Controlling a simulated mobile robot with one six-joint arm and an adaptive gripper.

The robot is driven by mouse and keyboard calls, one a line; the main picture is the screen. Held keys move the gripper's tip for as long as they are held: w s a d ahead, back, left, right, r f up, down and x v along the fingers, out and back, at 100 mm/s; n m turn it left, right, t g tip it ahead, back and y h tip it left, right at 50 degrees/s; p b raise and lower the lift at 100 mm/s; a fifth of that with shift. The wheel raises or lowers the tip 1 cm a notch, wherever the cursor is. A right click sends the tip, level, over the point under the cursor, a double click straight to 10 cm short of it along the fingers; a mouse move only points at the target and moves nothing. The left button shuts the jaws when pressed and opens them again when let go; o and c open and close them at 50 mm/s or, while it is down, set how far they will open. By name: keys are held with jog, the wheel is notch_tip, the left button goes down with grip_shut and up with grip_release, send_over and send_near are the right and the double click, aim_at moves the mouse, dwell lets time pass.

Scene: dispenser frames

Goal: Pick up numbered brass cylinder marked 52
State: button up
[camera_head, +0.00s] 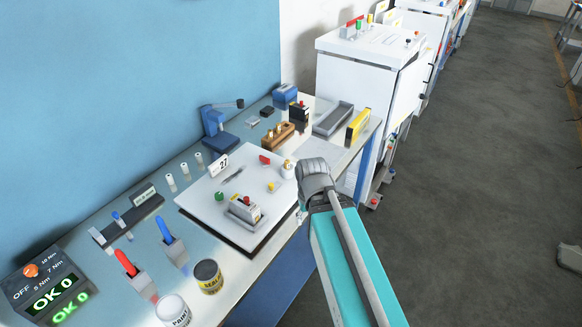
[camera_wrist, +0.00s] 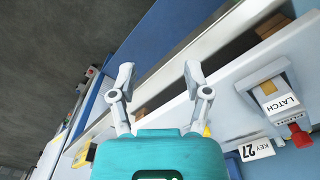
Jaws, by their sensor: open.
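A wooden block (camera_head: 277,136) holds several small brass cylinders (camera_head: 271,133) on the workbench, behind the white board in the head view. Their numbers are too small to read, so I cannot tell which one is marked 52. My gripper (camera_wrist: 158,78) is open and empty in the wrist view, with its two fingers well apart. No brass cylinder is clear between or near the fingers there. In the head view, the grey end of my arm is over the bench's front edge, to the right of the white board and nearer than the block; the fingers cannot be made out.
The white board (camera_head: 207,196) carries a latch device (camera_head: 244,209), small coloured knobs and a card 27 (camera_head: 219,166). Paint tins (camera_head: 208,276), red and blue-handled tools and a torque display (camera_head: 45,288) stand at left. A grey tray (camera_head: 333,119) and yellow box (camera_head: 358,125) lie at right.

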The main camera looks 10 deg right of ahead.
jog(key=shift+o, duration=0.6)
notch_tip(320, 180, up, 14)
jog(key=m+p, duration=1.1)
jog(key=p, duration=0.3)
send_over(287, 161)
jog(key=shift+w, duration=0.2)
jog(key=shift+f, duration=0.2)
notch_tip(287, 161, down, 8)
jog(key=b, duration=0.8)
jog(key=shift+f+b, duration=0.2)
jog(key=shift+b, duration=0.2)
jog(key=shift+f, duration=0.1)
jog(key=shift+s+f+b, duration=0.2)
jog(key=shift+f+b, duration=2.3)
jog(key=shift+b, duration=0.1)
